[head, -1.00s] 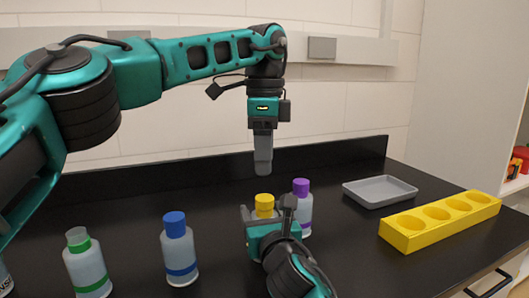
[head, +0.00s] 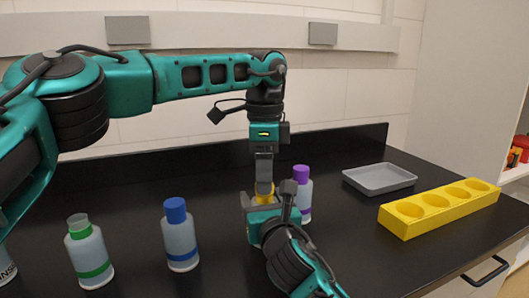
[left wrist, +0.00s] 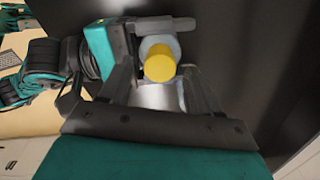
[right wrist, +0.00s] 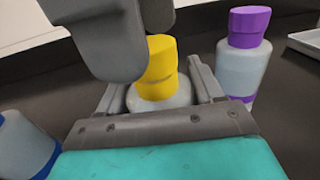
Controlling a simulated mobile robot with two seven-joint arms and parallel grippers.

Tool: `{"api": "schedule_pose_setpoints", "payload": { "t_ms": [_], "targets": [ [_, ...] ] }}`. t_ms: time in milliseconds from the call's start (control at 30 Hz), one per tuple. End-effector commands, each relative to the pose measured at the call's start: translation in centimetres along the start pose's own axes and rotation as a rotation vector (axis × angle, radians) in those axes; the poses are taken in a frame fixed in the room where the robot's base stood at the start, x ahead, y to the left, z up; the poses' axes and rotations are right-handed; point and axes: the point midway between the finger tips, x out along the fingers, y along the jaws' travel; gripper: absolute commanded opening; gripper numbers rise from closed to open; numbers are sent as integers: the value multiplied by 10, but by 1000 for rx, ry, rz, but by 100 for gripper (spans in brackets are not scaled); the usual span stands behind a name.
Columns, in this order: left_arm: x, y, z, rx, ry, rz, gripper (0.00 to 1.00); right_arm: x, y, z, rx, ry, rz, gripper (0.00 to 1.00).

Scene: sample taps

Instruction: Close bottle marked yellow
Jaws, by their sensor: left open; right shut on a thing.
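The bottle marked yellow (right wrist: 158,98) stands upright on the black counter with its yellow cap (right wrist: 160,62) on its neck. It is partly hidden in the head view, where the cap (head: 264,193) shows between my arms. My right gripper (head: 270,200) is shut on the bottle's body, with a finger on each side of it in the right wrist view. My left gripper (head: 264,172) points straight down just above the cap. It is open, with its fingers to either side of the cap (left wrist: 160,65) in the left wrist view. I cannot tell whether they touch it.
A purple-capped bottle (head: 303,197) stands close behind to the right. A blue-capped bottle (head: 179,240) and a green-marked bottle (head: 88,255) stand to the left. A grey tray (head: 380,180) and a yellow rack (head: 440,212) with empty holes lie right.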

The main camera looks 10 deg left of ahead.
Motion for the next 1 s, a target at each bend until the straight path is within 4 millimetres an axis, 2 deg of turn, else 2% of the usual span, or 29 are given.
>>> {"api": "schedule_pose_setpoints", "payload": {
  "t_ms": [200,467,1000],
  "targets": [
    [13,0,0,1,0,0,62,0,0,-1,0,1,-1,0],
    [14,0,0,1,0,0,62,0,0,-1,0,1,-1,0],
    [14,0,0,1,0,0,10,0,0,-1,0,1,-1,0]
  ]
}}
